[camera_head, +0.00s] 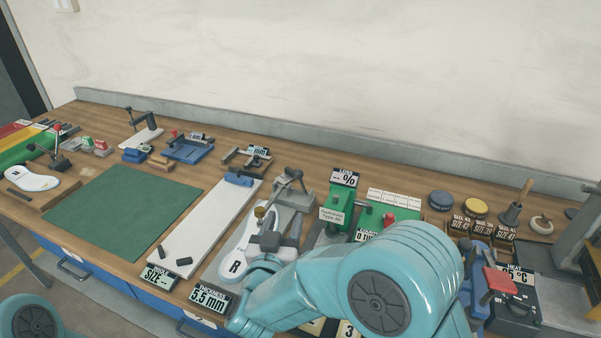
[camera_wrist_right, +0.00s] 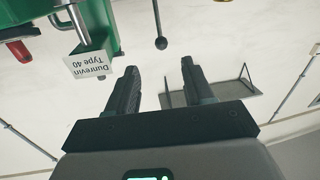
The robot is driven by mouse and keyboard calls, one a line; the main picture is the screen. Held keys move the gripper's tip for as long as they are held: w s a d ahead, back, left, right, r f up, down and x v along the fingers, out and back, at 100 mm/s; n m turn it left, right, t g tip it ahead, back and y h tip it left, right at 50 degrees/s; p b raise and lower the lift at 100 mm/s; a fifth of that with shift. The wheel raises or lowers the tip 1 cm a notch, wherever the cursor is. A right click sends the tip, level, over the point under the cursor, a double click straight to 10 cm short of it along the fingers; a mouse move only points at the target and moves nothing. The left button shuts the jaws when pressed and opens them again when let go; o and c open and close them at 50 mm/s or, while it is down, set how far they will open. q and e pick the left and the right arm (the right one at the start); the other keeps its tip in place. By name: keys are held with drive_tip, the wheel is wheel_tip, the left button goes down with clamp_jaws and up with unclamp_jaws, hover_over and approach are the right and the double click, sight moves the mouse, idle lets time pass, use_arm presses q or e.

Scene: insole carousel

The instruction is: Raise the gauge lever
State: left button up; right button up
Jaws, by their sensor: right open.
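The thickness gauge stands on a grey plate over a white insole marked R (camera_head: 237,262). Its lever, with a dark ball end (camera_head: 297,174), appears to point up and to the right. Its display (camera_head: 209,299) reads 5.5 mm. My right gripper (camera_head: 269,240) is in front of the gauge, partly hidden by my arm. The right wrist view is upside down. There the gripper's two dark fingers (camera_wrist_right: 159,80) are apart with nothing between them, and a black ball on a thin rod (camera_wrist_right: 160,43) shows beyond them, apart from both. My left gripper is out of view.
A green durometer (camera_head: 343,205) stands just right of the gauge; its label also shows in the right wrist view (camera_wrist_right: 91,63). A long white board (camera_head: 205,222) and a green mat (camera_head: 125,212) lie to the left. A heater unit (camera_head: 512,300) stands at the right.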

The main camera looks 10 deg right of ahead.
sight(300, 177)
drive_tip(key=p+x, duration=0.3)
drive_tip(key=x, duration=1.3)
drive_tip(key=shift+w, duration=0.15)
clamp_jaws()
